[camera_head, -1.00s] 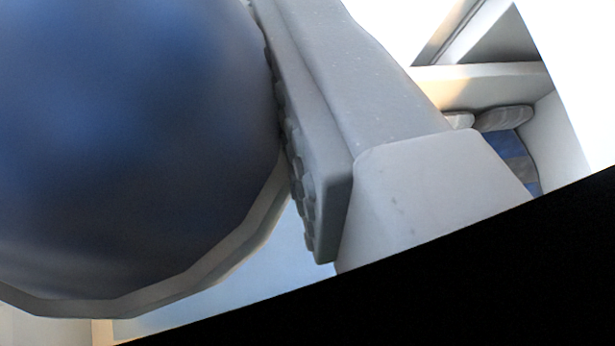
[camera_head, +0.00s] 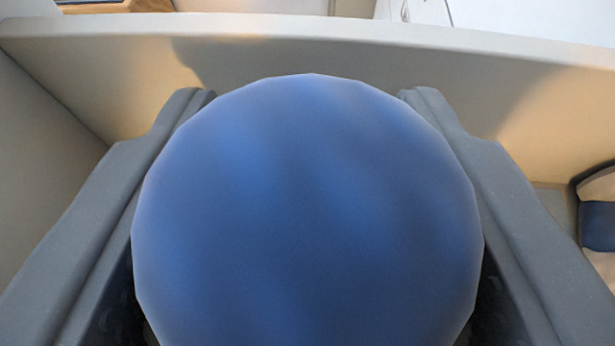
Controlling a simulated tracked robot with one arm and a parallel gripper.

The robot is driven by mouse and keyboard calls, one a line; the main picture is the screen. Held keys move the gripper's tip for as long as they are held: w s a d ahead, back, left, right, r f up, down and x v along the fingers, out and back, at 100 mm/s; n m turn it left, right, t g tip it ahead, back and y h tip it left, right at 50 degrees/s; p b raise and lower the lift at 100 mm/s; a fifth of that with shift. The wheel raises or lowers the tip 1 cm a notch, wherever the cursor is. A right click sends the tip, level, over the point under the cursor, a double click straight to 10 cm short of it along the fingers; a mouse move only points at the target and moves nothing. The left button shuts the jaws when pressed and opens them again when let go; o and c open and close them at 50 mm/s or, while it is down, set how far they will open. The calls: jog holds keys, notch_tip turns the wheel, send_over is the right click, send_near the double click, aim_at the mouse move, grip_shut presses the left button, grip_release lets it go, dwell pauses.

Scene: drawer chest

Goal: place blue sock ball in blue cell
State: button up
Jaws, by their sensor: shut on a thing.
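The blue sock ball (camera_head: 310,210) fills the middle of the view. My gripper (camera_head: 308,180) is shut on it, with one grey finger along its left side and the other along its right side. The ball and fingers are in front of a pale wall that runs across the view behind them. The ball hides what is under it. I cannot tell whether it touches a floor below, and no blue cell can be made out.
The pale wall (camera_head: 330,55) has a light top edge, and another pale wall (camera_head: 40,130) stands at the left. A blue and beige item (camera_head: 598,225) lies at the right edge. Bright white surfaces show beyond the wall.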

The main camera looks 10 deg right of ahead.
jog(key=shift+f, duration=0.55)
jog(key=o, duration=1)
jog(key=shift+s+f, duration=0.1)
jog(key=shift+f, duration=0.05)
jog(key=v, duration=0.8)
jog(key=r+v, duration=0.1)
jog(key=v, duration=0.3)
jog(key=shift+r, duration=0.2)
